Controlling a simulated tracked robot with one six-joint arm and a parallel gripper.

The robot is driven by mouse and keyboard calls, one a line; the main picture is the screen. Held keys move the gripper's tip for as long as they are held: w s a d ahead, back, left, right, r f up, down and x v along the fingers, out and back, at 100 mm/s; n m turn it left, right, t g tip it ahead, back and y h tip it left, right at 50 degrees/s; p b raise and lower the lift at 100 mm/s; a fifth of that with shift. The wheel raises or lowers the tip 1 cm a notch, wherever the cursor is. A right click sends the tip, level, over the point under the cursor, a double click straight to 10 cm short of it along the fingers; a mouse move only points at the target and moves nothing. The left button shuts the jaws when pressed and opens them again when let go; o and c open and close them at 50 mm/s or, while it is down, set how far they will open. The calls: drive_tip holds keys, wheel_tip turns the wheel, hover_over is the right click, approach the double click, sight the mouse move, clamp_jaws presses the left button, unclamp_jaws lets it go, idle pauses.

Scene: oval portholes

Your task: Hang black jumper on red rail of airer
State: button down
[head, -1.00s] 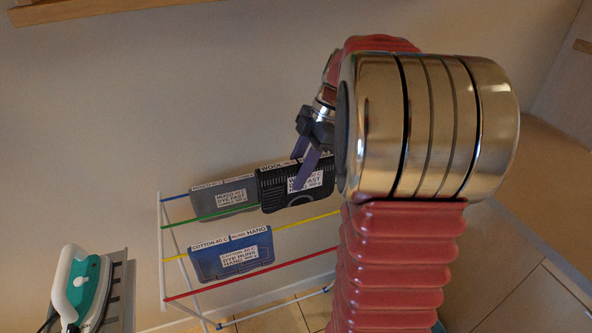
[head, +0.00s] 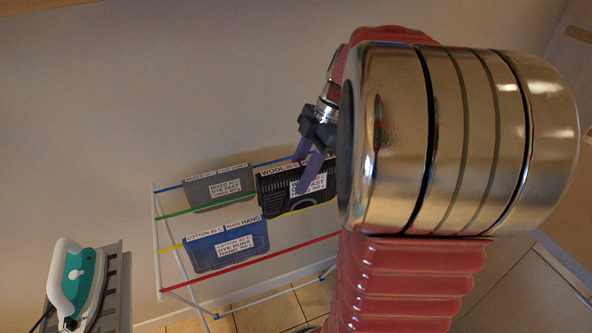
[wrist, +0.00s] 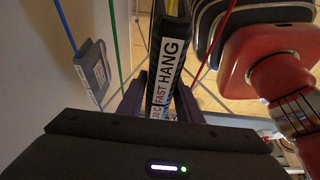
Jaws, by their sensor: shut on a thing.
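The black jumper (head: 283,187), a flat dark piece with white WOOL and DYE FAST labels, is in my gripper (head: 312,172). The purple fingers are shut on its top edge. The wrist view shows the jumper (wrist: 171,75) edge-on between the fingers (wrist: 165,95), with FAST HANG readable. The airer's red rail (head: 250,262) is the nearest rail, bare where it shows; in the wrist view the red rail (wrist: 215,42) runs right of the jumper. The jumper's lower edge overlaps the yellow rail (head: 172,247) in the picture; I cannot tell whether they touch. My arm hides the rails' right ends.
A grey garment (head: 219,188) hangs on the blue rail (head: 168,187) side at the back. The green rail (head: 180,212) lies between. An iron (head: 77,275) stands on a board at left.

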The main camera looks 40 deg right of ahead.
hover_over(316, 241)
drive_tip(key=shift+w+d+f, duration=0.1)
drive_tip(key=shift+f, duration=3.2)
drive_tip(key=shift+d+f, duration=0.1)
drive_tip(key=shift+f, duration=3.2)
drive_tip(key=c, duration=1.2)
unclamp_jaws()
